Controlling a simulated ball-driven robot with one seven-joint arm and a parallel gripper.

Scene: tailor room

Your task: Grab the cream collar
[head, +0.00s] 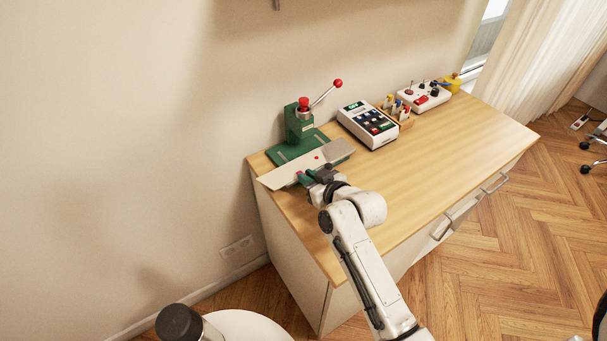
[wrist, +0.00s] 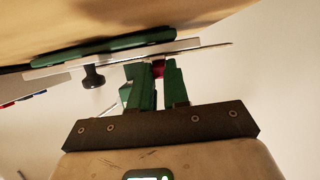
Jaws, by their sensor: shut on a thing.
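The cream collar (head: 283,177) appears as a flat, pale, pointed piece at the left end of the desk, in front of the green press. My gripper (head: 308,179) is at its near edge, reaching in from the front. In the wrist view the green fingers of my gripper (wrist: 156,72) are close together at a thin flat edge, with a small dark red part between their tips. My gripper is shut on the collar, though the exact grip is partly hidden by the fingers.
The green press (head: 300,125) with a red-knobbed lever stands just behind. A white keypad device (head: 367,124), a small wooden holder (head: 404,113) and a white control box (head: 424,97) line the wall side. The front of the wooden desk (head: 430,160) is clear.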

